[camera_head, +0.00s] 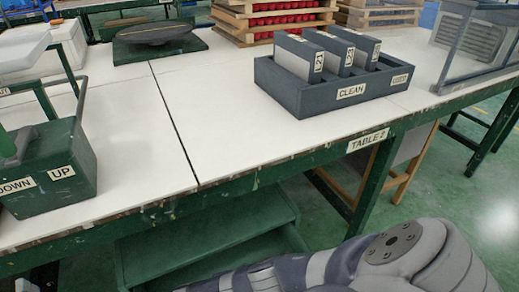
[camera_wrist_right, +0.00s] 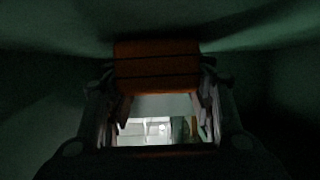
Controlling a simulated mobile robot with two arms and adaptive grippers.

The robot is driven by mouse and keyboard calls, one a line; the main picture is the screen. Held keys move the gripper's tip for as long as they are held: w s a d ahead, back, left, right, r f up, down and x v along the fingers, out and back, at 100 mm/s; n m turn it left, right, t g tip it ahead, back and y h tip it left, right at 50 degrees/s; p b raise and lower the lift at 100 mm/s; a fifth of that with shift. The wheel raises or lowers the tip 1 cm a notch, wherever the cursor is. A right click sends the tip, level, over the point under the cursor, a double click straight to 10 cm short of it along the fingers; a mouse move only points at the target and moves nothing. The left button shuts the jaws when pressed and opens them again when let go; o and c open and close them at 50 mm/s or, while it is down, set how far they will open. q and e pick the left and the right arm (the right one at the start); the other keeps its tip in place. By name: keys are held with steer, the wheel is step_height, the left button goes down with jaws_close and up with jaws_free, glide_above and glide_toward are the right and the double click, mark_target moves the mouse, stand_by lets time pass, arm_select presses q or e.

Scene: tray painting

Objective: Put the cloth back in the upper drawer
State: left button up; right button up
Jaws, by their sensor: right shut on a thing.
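An orange folded cloth (camera_wrist_right: 157,66) shows in the right wrist view, between the two fingers of my right gripper (camera_wrist_right: 158,88). The gripper is shut on it. Dark green walls surround gripper and cloth, like the inside of a drawer. In the head view a green drawer (camera_head: 205,222) stands out below the table's front edge. My right arm reaches low in front of it, and the right gripper and cloth are hidden there. I cannot tell whether the cloth touches the drawer floor. My left gripper is not in view.
The white table (camera_head: 225,120) stands above the drawer. A dark CLEAN rack (camera_head: 300,98) with several panels is on it. A green box marked DOWN and UP (camera_head: 55,172) stands at the left. A round turntable (camera_head: 155,33) is at the back. The table's middle is clear.

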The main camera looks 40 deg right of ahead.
steer(key=shift+f, duration=0.1)
steer(key=o, duration=1)
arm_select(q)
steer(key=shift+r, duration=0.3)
arm_select(e)
steer(key=shift+w+a+r, duration=0.1)
steer(key=shift+a+r, duration=0.1)
steer(key=shift+a, duration=0.05)
steer(key=v, duration=0.5)
steer(key=shift+a+r, duration=0.1)
steer(key=shift+a, duration=0.15)
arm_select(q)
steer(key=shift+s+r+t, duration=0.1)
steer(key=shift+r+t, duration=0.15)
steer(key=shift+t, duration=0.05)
arm_select(e)
steer(key=v, duration=0.6)
